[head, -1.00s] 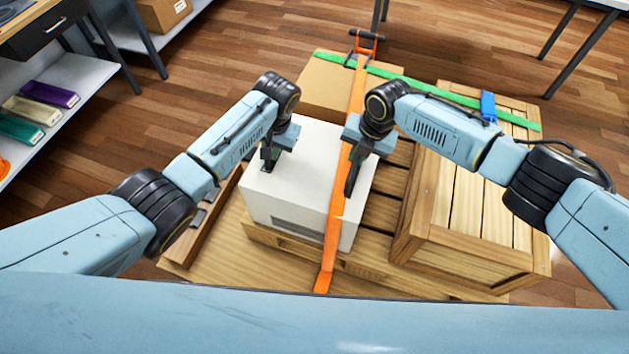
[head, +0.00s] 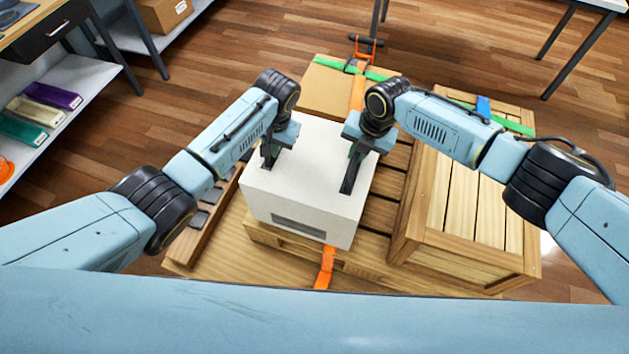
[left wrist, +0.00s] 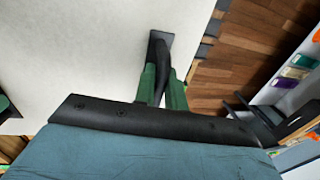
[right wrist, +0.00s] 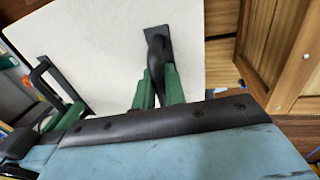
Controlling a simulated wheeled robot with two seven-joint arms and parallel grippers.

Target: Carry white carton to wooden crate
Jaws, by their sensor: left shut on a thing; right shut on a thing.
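The white carton (head: 300,200) sits in the middle of the head view, over a wooden pallet deck. Black handles stand on its top. My left gripper (head: 268,158) is shut on the left handle, which shows in the left wrist view (left wrist: 160,50). My right gripper (head: 349,178) is shut on the right handle, which shows in the right wrist view (right wrist: 158,42). The wooden crate (head: 470,235) stands upright to the right of the carton, with a slatted top. My right arm hides part of that top.
A brown cardboard box (head: 325,90) stands behind the carton. A green strap (head: 520,129) with a blue buckle (head: 484,107) crosses the crate's far end. An orange strap end (head: 325,268) lies at the pallet's front. Shelves (head: 50,100) stand at the left.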

